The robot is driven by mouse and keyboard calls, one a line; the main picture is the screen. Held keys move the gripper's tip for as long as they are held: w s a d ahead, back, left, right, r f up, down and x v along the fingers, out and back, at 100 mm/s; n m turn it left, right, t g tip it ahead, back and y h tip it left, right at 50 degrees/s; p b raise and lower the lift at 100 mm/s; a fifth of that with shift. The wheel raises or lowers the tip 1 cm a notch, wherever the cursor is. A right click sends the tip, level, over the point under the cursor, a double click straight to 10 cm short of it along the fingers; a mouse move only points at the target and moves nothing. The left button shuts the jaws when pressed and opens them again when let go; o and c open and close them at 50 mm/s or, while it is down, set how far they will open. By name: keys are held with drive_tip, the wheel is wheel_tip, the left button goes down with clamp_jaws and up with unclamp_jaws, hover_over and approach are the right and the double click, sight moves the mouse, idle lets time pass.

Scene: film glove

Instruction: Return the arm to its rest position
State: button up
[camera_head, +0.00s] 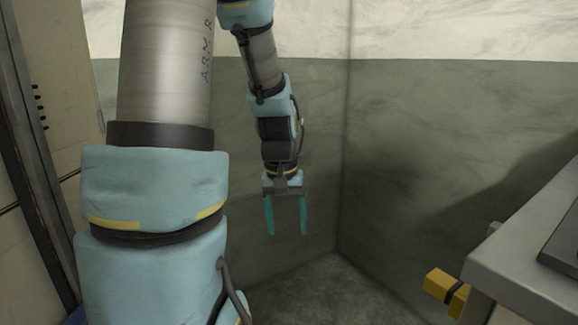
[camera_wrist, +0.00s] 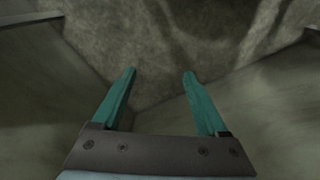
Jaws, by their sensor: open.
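My gripper (camera_head: 286,233) hangs pointing down near the corner of the room in the head view. Its two teal fingers are apart with nothing between them. In the wrist view the gripper (camera_wrist: 160,74) shows the same open fingers over bare floor. My arm comes down from the top of the head view, with its large pale blue and grey links at the left and the forearm at the centre. The arm's upper part is cut off by the top edge of the picture.
A grey-topped counter (camera_head: 520,262) stands at the right, with a yellow block-like part (camera_head: 441,284) at its side. A beige cabinet or panel (camera_head: 52,80) is at the far left. Green and white walls (camera_head: 430,140) meet behind my gripper. The floor (camera_head: 330,290) below looks clear.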

drive_tip(key=s+a+t, duration=0.1)
drive_tip(key=s+a, duration=0.5)
wheel_tip(320, 180, up, 20)
drive_tip(key=p, duration=2)
drive_tip(key=shift+w+y, duration=0.25)
drive_tip(key=shift+y, duration=0.05)
